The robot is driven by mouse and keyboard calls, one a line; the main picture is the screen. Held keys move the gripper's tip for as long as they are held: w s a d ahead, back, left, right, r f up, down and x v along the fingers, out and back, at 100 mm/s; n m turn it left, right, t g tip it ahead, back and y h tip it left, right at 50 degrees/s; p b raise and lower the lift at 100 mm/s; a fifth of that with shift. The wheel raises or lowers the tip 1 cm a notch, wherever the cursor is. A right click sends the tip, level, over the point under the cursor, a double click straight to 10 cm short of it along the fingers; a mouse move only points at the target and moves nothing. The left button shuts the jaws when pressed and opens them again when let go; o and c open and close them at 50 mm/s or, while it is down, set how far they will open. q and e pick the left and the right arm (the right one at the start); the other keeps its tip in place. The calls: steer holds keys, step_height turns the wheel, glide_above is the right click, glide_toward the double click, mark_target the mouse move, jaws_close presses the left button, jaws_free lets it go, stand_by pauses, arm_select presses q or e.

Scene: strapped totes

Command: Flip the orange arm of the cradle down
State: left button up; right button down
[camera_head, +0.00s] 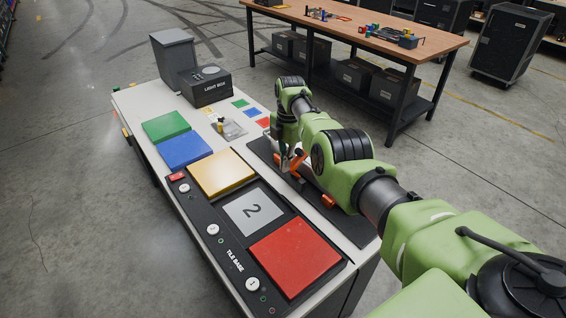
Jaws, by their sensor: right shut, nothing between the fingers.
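The cradle (315,192) lies on a long dark mat on the right side of the white bench, partly hidden behind my right arm. Its orange arm (298,161) shows as a slanted piece standing up right at my right gripper. A second orange part (328,201) of the cradle shows lower down the mat. My right gripper (287,168) points down, shut and empty, beside the orange arm. I cannot tell from this view whether it touches the arm. My left gripper is out of view.
A tile base (228,254) with yellow, grey "2" and red tiles fills the bench's near left. Green (166,126) and blue (184,151) tiles lie beyond it. A wooden workbench (440,42) stands behind.

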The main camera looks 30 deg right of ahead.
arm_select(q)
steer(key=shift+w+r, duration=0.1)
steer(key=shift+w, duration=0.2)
arm_select(e)
steer(key=shift+s+d+f+y, duration=0.15)
steer(key=shift+s+d+y, duration=0.15)
steer(key=shift+d, duration=0.2)
stand_by(1.7)
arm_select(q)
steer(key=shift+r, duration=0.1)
arm_select(e)
steer(key=shift+w, duration=0.1)
